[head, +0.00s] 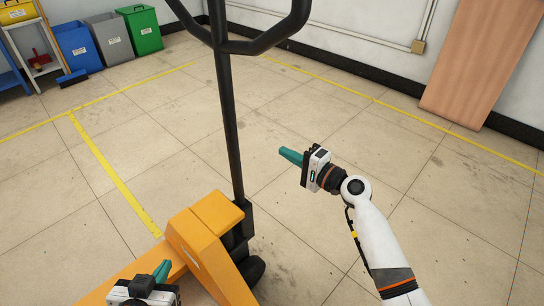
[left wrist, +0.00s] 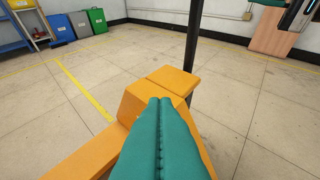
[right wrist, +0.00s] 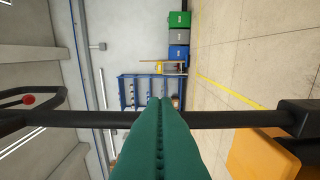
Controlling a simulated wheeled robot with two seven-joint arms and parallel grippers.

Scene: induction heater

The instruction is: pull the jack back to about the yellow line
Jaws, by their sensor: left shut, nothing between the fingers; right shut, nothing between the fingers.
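The jack is a yellow-orange pallet jack (head: 198,240) with a black upright pole (head: 229,125) and a black loop handle (head: 270,43) at the top. Its yellow body also shows in the left wrist view (left wrist: 158,92). My left gripper (head: 162,270) is shut and empty, low above the jack's body. My right gripper (head: 287,155) is shut and empty, to the right of the pole and apart from it in the head view. In the right wrist view the pole (right wrist: 225,119) crosses behind its teal fingers. Yellow lines (head: 112,172) run on the floor left of the jack.
Blue, grey and green bins (head: 140,30) stand along the back wall, beside a shelf (head: 30,45) at far left. A wooden panel (head: 490,60) leans on the wall at right. Another yellow line (head: 400,112) crosses the floor at right. The tiled floor around the jack is clear.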

